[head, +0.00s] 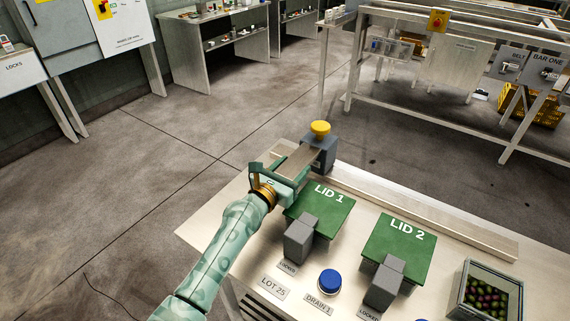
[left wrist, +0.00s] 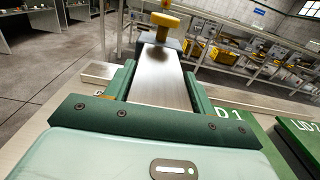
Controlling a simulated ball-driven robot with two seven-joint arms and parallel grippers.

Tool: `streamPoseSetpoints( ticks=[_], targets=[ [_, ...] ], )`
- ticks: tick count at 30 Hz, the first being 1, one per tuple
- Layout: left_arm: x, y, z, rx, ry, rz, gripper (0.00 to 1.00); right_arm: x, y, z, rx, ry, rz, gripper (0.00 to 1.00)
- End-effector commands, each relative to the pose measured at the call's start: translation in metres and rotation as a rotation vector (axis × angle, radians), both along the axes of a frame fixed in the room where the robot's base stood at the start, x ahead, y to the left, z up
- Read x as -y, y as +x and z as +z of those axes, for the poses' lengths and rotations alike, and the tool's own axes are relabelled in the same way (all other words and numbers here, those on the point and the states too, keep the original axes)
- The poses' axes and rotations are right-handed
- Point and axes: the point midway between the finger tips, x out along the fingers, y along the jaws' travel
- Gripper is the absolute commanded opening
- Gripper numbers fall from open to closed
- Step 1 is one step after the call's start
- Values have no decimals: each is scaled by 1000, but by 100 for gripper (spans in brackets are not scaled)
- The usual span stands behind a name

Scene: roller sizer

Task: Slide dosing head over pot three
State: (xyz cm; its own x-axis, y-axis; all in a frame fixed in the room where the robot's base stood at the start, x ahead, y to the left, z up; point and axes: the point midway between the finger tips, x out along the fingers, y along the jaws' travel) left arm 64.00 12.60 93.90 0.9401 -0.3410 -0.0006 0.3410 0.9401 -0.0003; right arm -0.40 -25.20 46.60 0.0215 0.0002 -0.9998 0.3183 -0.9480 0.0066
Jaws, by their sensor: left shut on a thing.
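The dosing head (head: 325,154) is a dark grey block with a yellow knob (head: 320,129) on top and a flat metal bar (left wrist: 163,78) reaching back from it. My left gripper (head: 298,160) is shut on the metal bar, one finger on each side; the left wrist view shows the block (left wrist: 152,44) beyond the fingers. No pot three shows. My right gripper is out of view.
Grey blocks (head: 299,240) (head: 384,285) sit on the near edges of the lids, by LOCKED labels. A blue cap (head: 330,281) stands by DRAIN 1. A bin of dark fruit (head: 488,297) stands at the right. The rail right of the head looks clear.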

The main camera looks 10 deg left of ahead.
Motion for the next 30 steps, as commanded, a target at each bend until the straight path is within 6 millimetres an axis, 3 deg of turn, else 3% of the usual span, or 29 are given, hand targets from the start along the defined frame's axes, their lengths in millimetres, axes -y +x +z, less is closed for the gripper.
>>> streamPoseSetpoints(
  ticks=[3, 4, 6, 17, 20, 30],
  targets=[
    [0, 0, -1, -1, -1, 0, 14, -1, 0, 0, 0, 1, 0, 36],
    [0, 0, -1, -1, -1, 0, 63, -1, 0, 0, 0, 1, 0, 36],
    [0, 0, -1, -1, -1, 0, 76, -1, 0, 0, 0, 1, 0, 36],
    [-3, -6, 1, 0, 1, 0, 76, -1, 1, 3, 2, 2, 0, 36],
    [-8, -21, 2, -1, 1, 0, 76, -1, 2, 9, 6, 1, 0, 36],
    [-39, -107, 0, -2, 3, -2, 76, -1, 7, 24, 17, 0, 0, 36]
  ],
)
